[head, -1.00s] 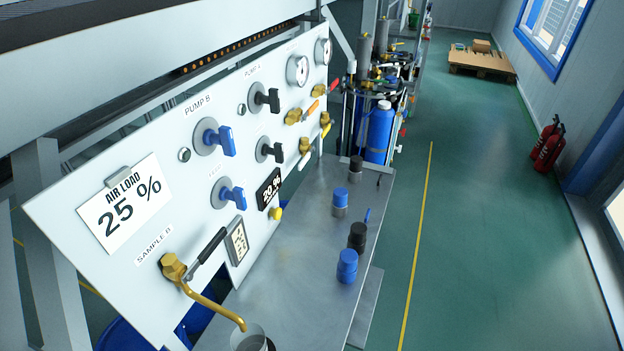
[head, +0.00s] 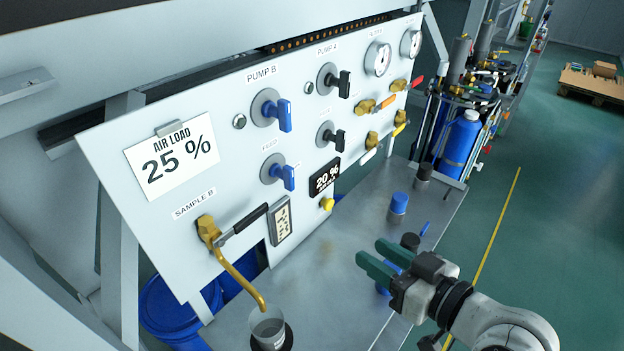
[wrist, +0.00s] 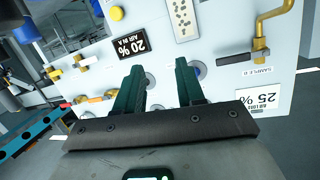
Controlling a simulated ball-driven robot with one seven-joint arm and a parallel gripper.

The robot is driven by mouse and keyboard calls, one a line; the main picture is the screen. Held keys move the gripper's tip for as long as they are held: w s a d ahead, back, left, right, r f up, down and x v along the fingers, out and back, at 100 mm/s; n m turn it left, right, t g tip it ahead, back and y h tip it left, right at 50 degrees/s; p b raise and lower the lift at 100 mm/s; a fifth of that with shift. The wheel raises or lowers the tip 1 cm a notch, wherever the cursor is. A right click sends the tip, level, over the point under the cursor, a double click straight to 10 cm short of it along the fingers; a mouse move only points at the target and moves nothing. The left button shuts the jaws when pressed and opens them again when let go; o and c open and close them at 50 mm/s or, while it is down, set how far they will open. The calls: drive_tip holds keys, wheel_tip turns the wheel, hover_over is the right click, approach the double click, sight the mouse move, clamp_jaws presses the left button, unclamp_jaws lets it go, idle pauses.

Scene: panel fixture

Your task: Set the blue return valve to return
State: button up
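The white panel carries two valves with blue handles: an upper one (head: 284,115) under the PUMP B label and a lower one (head: 288,177) beside small labels that I cannot read surely. Both handles stick out from round grey plates. Which position the lower one points to is too small to tell. My gripper (head: 371,254) is at the lower right of the head view, apart from the panel and above the bench. Its two green fingers are spread and empty. In the wrist view the open fingers (wrist: 158,80) face the upside-down panel and hide much of the blue valves.
A steel bench (head: 335,290) runs below the panel with blue and black capped jars, one blue jar (head: 398,203) near the middle. A brass sample tap (head: 232,265) with a black lever projects over a cup (head: 268,330). A yellow knob (head: 326,204) sits near the 20 % display.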

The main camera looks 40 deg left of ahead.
sight(293, 179)
drive_tip(key=s+a+r+n+g+y, duration=0.1)
drive_tip(key=a+r+n+g+y, duration=0.25)
drive_tip(key=a+r, duration=0.4)
drive_tip(key=shift+t, duration=0.35)
drive_tip(key=a, duration=0.3)
drive_tip(key=a+p, duration=0.1)
drive_tip(key=a, duration=0.3)
drive_tip(key=a+r+p, duration=0.1)
drive_tip(key=a, duration=0.2)
drive_tip(key=shift+w+a, duration=0.15)
drive_tip(key=shift+w, duration=0.2)
drive_tip(key=shift+f, duration=0.1)
clamp_jaws()
